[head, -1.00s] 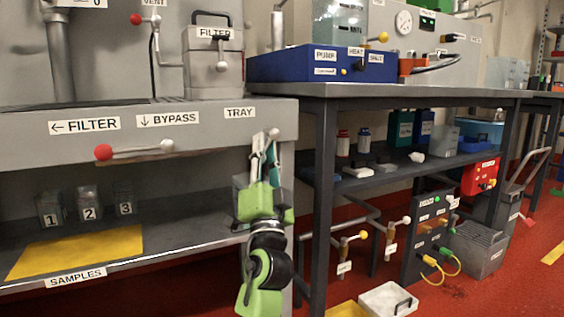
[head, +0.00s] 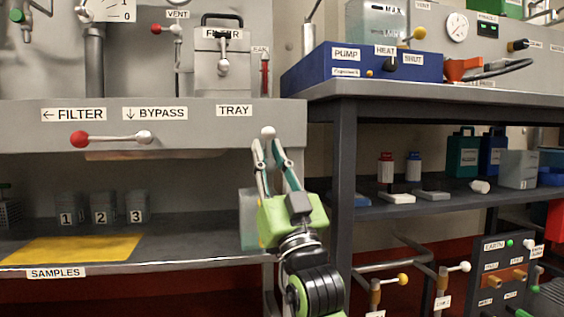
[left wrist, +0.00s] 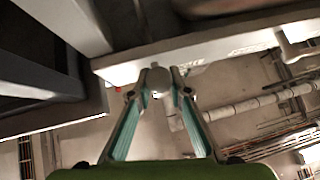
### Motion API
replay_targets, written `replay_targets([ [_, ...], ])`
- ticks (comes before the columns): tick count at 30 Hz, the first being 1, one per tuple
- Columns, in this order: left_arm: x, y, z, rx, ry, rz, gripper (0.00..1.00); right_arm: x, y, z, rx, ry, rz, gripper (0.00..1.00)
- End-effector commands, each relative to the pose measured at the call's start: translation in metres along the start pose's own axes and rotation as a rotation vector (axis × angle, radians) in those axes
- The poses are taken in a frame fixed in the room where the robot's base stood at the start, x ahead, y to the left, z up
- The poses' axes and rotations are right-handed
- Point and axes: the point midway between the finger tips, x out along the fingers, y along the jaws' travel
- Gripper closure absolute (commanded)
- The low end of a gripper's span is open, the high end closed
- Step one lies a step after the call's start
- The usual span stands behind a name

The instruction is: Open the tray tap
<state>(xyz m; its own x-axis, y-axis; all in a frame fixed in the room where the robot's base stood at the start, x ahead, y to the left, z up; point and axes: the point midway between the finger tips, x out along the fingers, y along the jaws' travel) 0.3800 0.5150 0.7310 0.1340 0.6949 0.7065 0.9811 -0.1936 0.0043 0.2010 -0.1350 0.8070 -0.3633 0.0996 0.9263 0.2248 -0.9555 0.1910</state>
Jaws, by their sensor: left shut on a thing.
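The tray tap (head: 268,131) shows as a pale round knob at the right end of the grey bench front, right of the TRAY label (head: 234,111). My left gripper (head: 269,146) is at the knob from below, its two fingers closed in on the tap. The fingers hide most of the tap, so I cannot tell which way its handle points. In the left wrist view, the fingertips (left wrist: 160,88) close on a small pale piece under the bench edge. My right gripper is in neither view.
The filter/bypass lever (head: 112,139) with a red ball is left along the same front. Numbered sample jars (head: 103,208) and a yellow mat (head: 75,249) are on the shelf below. A dark table leg (head: 342,190) stands close right of my left arm.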

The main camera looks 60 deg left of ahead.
Motion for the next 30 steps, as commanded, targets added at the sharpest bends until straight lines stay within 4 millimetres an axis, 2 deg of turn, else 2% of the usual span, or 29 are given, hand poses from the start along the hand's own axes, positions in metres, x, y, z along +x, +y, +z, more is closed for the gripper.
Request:
replay_targets([
  [13, 0.0, -0.001, 0.002, -0.009, -0.006, -0.005, 1.0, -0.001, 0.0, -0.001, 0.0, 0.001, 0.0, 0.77],
  [14, 0.0, -0.001, 0.002, -0.009, -0.006, -0.004, 0.79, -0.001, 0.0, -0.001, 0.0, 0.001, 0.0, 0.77],
  [15, 0.0, -0.001, 0.002, -0.009, -0.006, -0.004, 0.76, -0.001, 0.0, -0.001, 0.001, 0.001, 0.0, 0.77],
  [24, 0.003, -0.002, -0.001, -0.009, -0.002, -0.007, 0.76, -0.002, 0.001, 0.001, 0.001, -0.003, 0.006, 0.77],
  [30, 0.023, -0.003, -0.023, -0.011, 0.003, -0.009, 0.76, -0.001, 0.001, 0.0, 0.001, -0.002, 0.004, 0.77],
])
